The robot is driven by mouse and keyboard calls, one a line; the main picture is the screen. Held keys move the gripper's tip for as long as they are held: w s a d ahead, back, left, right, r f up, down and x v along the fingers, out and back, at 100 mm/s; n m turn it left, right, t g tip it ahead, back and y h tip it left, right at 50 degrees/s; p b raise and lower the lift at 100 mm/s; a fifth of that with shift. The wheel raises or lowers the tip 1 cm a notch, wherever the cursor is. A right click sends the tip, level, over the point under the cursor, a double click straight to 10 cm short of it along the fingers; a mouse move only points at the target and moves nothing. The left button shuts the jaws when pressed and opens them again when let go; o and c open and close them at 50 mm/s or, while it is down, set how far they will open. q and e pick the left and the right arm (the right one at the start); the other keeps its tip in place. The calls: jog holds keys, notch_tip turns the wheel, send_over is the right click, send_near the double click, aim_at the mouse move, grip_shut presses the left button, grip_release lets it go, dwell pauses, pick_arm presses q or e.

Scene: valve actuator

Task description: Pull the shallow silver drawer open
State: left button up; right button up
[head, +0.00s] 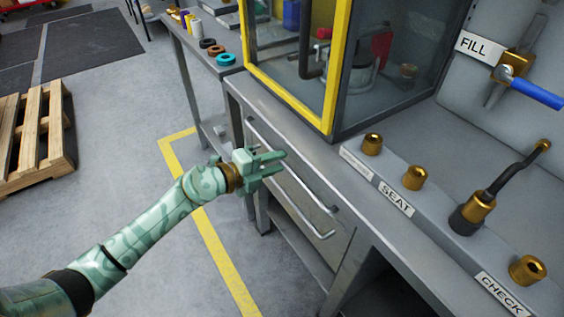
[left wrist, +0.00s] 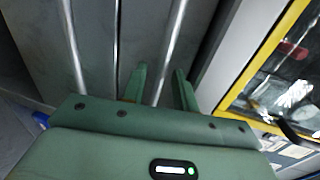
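The shallow silver drawer (head: 266,115) is the upper grey front under the workbench top, and it looks shut. Its long bar handle (head: 313,190) runs along the front; a bright bar (left wrist: 178,45) in the left wrist view looks like this handle. My left gripper (head: 284,161) is at the handle's middle, with its fingers apart. In the left wrist view the bar runs down into the gap between the fingertips (left wrist: 160,80). I cannot tell whether the fingers touch it. The gripper hides part of the handle. My right gripper is in neither view.
A second bar handle (head: 300,222) sits lower on the cabinet. The yellow-framed glass enclosure (head: 335,70) stands on the bench beside a panel of brass fittings (head: 415,177). A side table (head: 205,55) stands further back. Floor in front of the cabinet is free.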

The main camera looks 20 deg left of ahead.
pick_arm(q)
jog(key=shift+x, duration=1.1)
jog(key=shift+c, duration=0.3)
grip_shut()
jog(key=shift+s, duration=0.1)
